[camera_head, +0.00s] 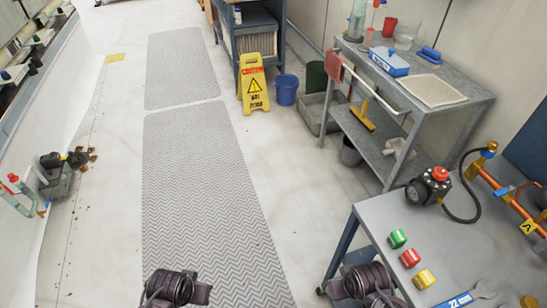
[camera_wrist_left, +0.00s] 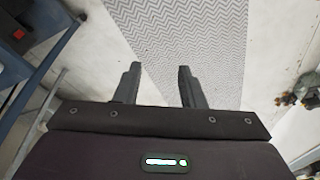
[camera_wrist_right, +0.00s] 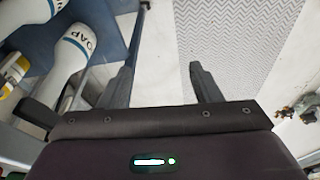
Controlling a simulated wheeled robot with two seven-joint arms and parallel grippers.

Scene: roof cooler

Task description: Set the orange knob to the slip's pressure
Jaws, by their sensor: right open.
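A red-orange knob (camera_head: 439,174) tops a black regulator-like device (camera_head: 429,187) on the grey bench (camera_head: 385,211) at the right of the head view. A black hose joins the device to an orange pipe. I cannot read any setting on the knob. No slip with a pressure can be made out. My left gripper is open and empty in the left wrist view (camera_wrist_left: 159,88), over the floor. My right gripper is open and empty in the right wrist view (camera_wrist_right: 163,88). In the head view both arms show at the bottom edge, away from the knob.
Green, red (camera_head: 410,258) and yellow rings lie on the bench, with a blue label reading 22 (camera_head: 458,302) and a wrench. An orange pipe (camera_head: 510,198) runs along its right. A grey cart (camera_head: 450,120) and yellow caution sign (camera_head: 254,85) stand behind. The patterned mat (camera_head: 195,190) is clear.

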